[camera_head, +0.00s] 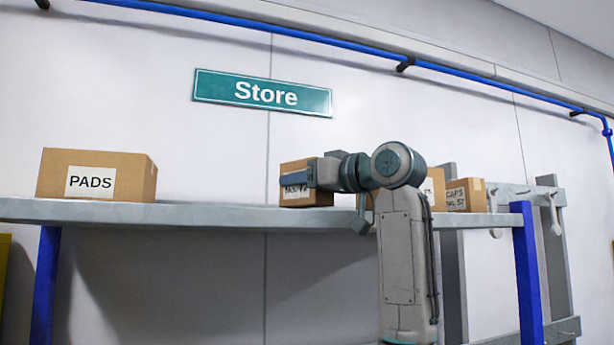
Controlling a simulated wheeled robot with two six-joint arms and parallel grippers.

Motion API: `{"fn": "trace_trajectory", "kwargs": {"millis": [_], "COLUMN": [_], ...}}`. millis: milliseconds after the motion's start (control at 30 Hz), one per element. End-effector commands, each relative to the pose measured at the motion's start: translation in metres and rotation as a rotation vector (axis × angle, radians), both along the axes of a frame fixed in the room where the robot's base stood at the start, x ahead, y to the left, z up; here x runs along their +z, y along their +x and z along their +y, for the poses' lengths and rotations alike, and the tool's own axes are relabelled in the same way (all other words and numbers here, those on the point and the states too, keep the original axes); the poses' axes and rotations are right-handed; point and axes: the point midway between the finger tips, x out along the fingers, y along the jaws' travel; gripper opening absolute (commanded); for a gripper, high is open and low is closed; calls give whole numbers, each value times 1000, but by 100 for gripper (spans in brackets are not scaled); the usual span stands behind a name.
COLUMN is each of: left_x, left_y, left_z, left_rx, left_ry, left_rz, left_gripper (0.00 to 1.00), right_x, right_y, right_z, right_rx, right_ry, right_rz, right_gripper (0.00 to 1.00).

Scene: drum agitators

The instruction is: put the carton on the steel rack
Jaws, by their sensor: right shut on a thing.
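The steel rack (210,214) has a grey shelf on blue posts and spans most of the view. My right gripper (298,179) reaches in over the shelf and is shut on a brown carton (305,197). A finger crosses the front of the carton and hides part of its white label. The carton's bottom is at the height of the shelf edge; I cannot tell if it touches the shelf. My left gripper is not in view.
A carton marked PADS (125,175) stands on the shelf at left. Two more cartons, one marked CAPS (466,195), stand at right, partly behind my arm. The shelf between PADS and the held carton is clear. A peg rail (515,192) is at far right.

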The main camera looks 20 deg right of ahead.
Motion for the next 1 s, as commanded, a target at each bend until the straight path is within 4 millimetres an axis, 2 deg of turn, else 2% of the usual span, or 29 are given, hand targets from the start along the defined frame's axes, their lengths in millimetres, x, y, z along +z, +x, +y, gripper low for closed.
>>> {"fn": "trace_trajectory", "kwargs": {"millis": [100, 467, 500, 600, 867, 1000], "left_x": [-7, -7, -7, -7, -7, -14], "left_y": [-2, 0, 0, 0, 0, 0], "left_z": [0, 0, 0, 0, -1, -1], "left_rx": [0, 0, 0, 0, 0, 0], "left_ry": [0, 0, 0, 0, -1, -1], "left_rz": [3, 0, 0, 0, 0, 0], "left_gripper": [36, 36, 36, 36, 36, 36], "right_x": [-7, -8, -8, -8, -8, -10], "right_y": [0, -1, -1, -1, 0, -6], "right_z": [0, 0, 0, 0, 0, -4], "right_rx": [0, 0, 0, 0, 0, 0], "right_ry": [0, 0, 0, 0, 0, 0], "right_rz": [0, 0, 0, 0, 1, 0], "right_gripper": [23, 23, 54, 73, 75, 75]}}
